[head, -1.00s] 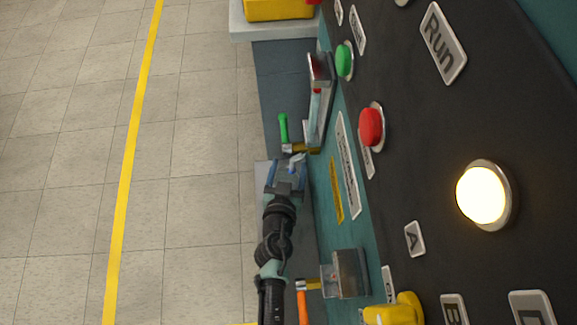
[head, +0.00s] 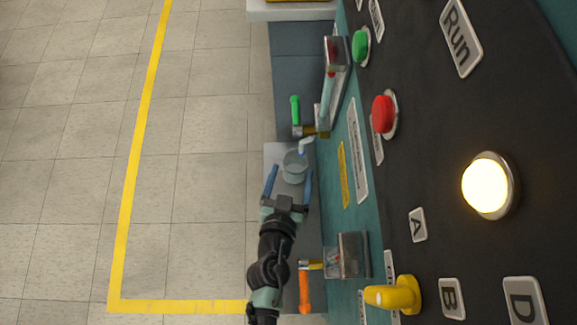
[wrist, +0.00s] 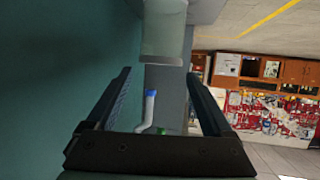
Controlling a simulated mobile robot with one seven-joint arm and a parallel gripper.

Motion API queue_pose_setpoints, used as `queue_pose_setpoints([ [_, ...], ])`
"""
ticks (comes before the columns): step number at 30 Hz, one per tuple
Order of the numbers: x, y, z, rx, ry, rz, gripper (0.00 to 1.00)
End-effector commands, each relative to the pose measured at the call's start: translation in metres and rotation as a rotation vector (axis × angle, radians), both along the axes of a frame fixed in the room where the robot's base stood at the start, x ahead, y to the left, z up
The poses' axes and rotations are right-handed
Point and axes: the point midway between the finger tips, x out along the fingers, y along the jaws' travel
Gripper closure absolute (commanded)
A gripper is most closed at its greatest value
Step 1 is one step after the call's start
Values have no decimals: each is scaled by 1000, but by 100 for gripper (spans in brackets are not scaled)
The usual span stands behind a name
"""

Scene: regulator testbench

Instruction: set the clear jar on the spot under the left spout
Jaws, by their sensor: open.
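The clear jar (head: 294,166) stands on a light grey plate (head: 277,151), beside a white bent spout with a blue tip (head: 305,146). From this angle I cannot tell whether the jar is directly under the tip. This spout is by the green-handled tap (head: 295,108). My gripper (head: 289,172) is open, its two blue fingers apart, with the jar at or just beyond the fingertips. In the wrist view the jar (wrist: 163,32) is past the fingertips and clear of both fingers. The spout (wrist: 149,110) shows between the fingers there.
An orange-handled tap (head: 305,292) and a metal box (head: 347,255) are lower in the picture. The dark panel with buttons and a lit lamp (head: 487,185) rises at the right. Open tiled floor with yellow lines (head: 140,150) lies at the left.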

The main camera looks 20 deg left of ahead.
Motion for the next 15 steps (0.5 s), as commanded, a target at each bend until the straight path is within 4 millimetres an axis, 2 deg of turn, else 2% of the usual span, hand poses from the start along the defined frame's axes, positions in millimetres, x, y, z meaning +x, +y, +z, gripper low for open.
queue_pose_setpoints([
  [1,-8,-2,3,1,2,-2,14],
  [6,-24,-4,10,0,1,-1,14],
  [15,-30,-4,13,1,-1,1,14],
])
